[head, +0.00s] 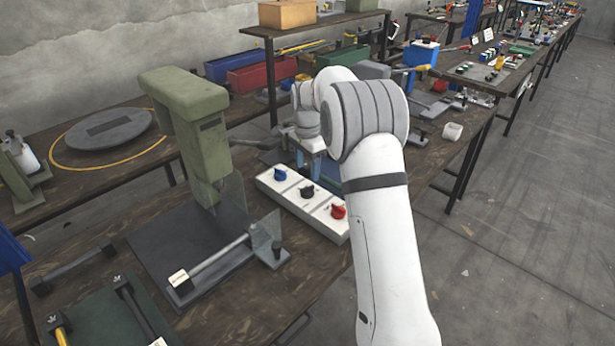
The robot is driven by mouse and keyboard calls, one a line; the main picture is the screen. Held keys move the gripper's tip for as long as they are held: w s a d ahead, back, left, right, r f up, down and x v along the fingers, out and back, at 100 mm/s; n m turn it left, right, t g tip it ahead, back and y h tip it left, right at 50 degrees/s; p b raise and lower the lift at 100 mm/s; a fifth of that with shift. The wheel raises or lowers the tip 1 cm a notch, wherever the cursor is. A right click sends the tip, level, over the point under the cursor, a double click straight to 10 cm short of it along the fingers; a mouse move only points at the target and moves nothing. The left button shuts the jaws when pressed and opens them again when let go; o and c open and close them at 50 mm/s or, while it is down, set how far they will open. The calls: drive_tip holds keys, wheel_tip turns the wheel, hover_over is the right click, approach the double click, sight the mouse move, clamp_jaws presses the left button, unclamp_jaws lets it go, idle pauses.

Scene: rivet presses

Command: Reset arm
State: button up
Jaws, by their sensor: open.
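My white arm rises from the lower right and bends over at its elbow. My gripper (308,168) hangs beyond the elbow, pointing down over the workbench. It is small in the view and partly hidden by the arm. Its jaws are open, and I see nothing held between them. A white control box (262,184) with blue, black and red knobs lies on the bench just in front of the gripper. A green rivet press (195,110) stands to the left of the gripper, with a gap between them.
A metal rod fixture (215,262) sits before the press. A dark green board (95,318) lies at the lower left. Red (262,76) and blue (228,66) bins stand behind my gripper under a raised shelf (320,22).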

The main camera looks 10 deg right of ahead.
drive_tip(key=shift+r, duration=0.4)
